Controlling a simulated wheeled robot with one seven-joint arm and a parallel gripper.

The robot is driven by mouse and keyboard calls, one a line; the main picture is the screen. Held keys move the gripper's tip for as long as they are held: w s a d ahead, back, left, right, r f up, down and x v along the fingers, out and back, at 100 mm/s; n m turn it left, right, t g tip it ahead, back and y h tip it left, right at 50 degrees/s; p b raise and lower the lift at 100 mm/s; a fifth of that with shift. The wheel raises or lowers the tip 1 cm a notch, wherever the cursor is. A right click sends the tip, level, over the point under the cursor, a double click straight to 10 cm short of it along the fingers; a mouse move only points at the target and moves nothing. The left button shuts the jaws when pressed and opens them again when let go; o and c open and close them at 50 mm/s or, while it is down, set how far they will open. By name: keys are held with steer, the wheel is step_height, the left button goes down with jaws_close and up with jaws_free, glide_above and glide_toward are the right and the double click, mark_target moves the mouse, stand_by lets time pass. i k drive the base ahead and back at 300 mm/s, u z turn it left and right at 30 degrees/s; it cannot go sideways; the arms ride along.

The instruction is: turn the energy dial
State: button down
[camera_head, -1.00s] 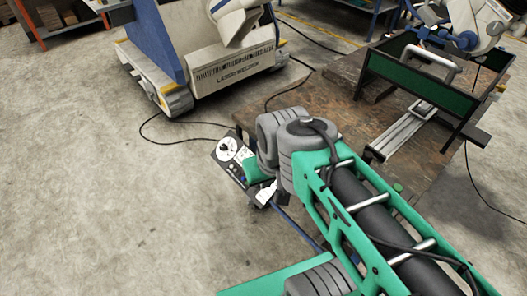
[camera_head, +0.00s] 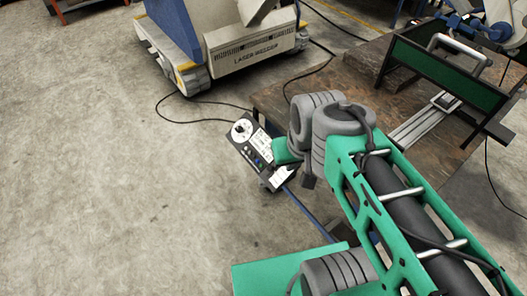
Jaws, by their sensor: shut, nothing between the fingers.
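The energy dial, a round white scale with a black knob (camera_head: 241,130), sits at the upper left end of a dark control panel (camera_head: 252,154). The panel also carries pale labels and small coloured buttons. It is tilted, beside the left edge of the workbench. The dial is in clear view and nothing touches it. My green and grey arm reaches in from the lower right, and its wrist is just right of the panel. I cannot make out my gripper fingers; they seem hidden behind the wrist. A white piece at the panel's lower right end is too small to identify.
A wooden workbench (camera_head: 365,72) with a green-sided frame (camera_head: 440,72) stands to the right. A laser welder (camera_head: 255,57) on wheels stands behind the panel. A black cable (camera_head: 165,120) runs over the floor. The floor at left is clear.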

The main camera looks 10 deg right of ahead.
mark_target(239, 130)
steer(key=u, duration=0.7)
steer(key=i, duration=0.55)
steer(key=u, duration=1)
steer(key=i, duration=0.9)
steer(key=u, duration=0.15)
